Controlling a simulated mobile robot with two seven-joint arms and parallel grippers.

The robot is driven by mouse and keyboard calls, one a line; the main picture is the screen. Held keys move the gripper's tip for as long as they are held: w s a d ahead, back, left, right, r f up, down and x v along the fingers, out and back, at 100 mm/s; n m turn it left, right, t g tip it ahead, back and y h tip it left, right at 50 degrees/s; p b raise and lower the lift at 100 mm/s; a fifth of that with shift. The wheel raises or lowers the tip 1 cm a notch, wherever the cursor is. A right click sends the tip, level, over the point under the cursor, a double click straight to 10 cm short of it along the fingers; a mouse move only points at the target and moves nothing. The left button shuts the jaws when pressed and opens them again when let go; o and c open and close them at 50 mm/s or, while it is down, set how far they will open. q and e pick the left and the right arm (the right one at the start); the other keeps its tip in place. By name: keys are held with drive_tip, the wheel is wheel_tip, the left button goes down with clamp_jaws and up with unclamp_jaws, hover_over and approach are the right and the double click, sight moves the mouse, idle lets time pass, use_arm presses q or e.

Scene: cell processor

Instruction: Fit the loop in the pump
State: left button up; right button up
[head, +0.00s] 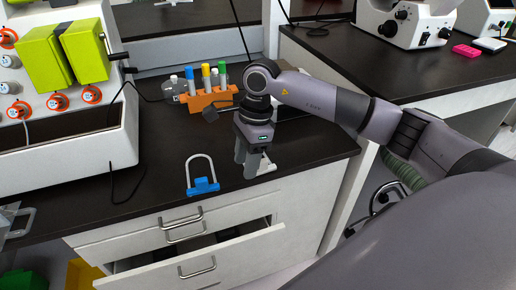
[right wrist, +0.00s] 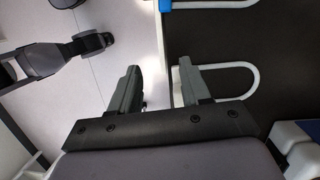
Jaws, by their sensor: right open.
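A white looped tube with a blue clip (head: 203,186) lies on the dark counter, its bend pointing to the back. My right gripper (head: 248,172) points down over the counter's front part, just right of the loop and apart from it. In the right wrist view its fingers (right wrist: 157,80) are spread with nothing held between them. A white curved tube (right wrist: 246,66) shows beside the right finger there, partly hidden. A blue piece (right wrist: 236,3) is cut off at the top edge. The white processor (head: 75,150) with orange knobs stands at the left. I cannot tell which part is the pump.
An orange rack (head: 210,99) with coloured-cap tubes stands behind the gripper. A small bottle (head: 174,88) is beside it. A drawer (head: 220,262) is pulled open below the counter. A microscope (head: 405,22) stands on the right bench.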

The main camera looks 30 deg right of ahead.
sight(265, 159)
drive_tip(key=d+h, duration=0.1)
drive_tip(key=d, duration=0.1)
drive_tip(key=d+r, duration=0.1)
drive_tip(key=d, duration=0.1)
drive_tip(key=w+d+r+h, duration=0.1)
drive_tip(key=d, duration=0.1)
drive_tip(key=shift+r+h+p, duration=0.25)
drive_tip(key=shift+h+p, duration=0.05)
drive_tip(key=f, duration=0.6)
drive_tip(key=shift+s+a+f, duration=0.2)
drive_tip(key=shift+f, duration=0.1)
clamp_jaws()
